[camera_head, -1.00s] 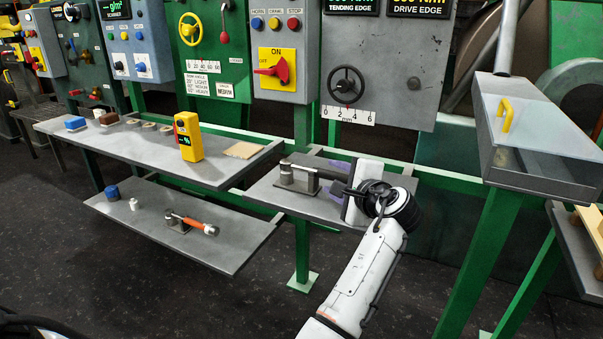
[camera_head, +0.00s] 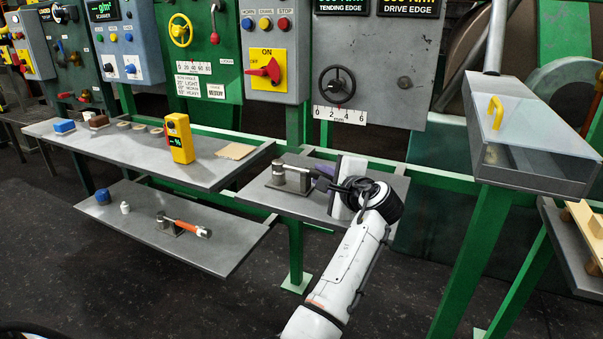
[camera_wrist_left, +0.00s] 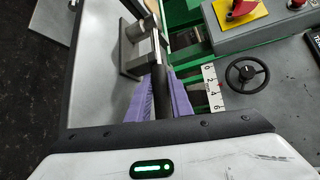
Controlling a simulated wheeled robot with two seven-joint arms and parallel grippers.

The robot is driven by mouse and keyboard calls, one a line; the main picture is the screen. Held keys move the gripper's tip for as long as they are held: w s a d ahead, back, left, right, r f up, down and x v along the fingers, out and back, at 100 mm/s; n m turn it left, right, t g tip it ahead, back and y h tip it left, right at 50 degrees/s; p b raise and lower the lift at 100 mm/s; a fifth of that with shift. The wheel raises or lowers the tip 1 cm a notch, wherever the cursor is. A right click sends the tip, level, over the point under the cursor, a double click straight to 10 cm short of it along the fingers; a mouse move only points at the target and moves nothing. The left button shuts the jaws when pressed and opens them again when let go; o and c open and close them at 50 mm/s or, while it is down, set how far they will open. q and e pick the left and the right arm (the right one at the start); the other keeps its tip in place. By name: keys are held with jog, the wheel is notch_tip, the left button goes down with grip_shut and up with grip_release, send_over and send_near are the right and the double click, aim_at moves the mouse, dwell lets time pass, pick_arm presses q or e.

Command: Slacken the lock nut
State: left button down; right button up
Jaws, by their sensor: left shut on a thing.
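A grey metal fixture with an upright post (camera_head: 279,174) stands on the small grey shelf (camera_head: 285,205) in the head view. It also shows at the top of the left wrist view (camera_wrist_left: 136,38). A bar with a dark grip (camera_wrist_left: 163,85) runs from the post to my left gripper (camera_wrist_left: 165,98). The gripper's purple fingers are shut on this dark grip, one on each side. In the head view my left gripper (camera_head: 323,173) is just right of the post, partly hidden by its own housing. I cannot make out the lock nut itself. My right gripper is not in view.
A grey panel with a black handwheel (camera_head: 338,85) and a scale stands behind the shelf. A bench (camera_head: 105,148) to the left carries a yellow meter (camera_head: 180,138). A lower shelf holds an orange-handled tool (camera_head: 187,227). A clear-lidded box (camera_head: 530,140) is at the right.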

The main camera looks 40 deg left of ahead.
pick_arm(q)
notch_tip(320, 180, up, 10)
jog(key=shift+r+p, duration=0.1)
jog(key=shift+p, duration=0.8)
jog(key=c, duration=2.1)
grip_release()
grip_shut()
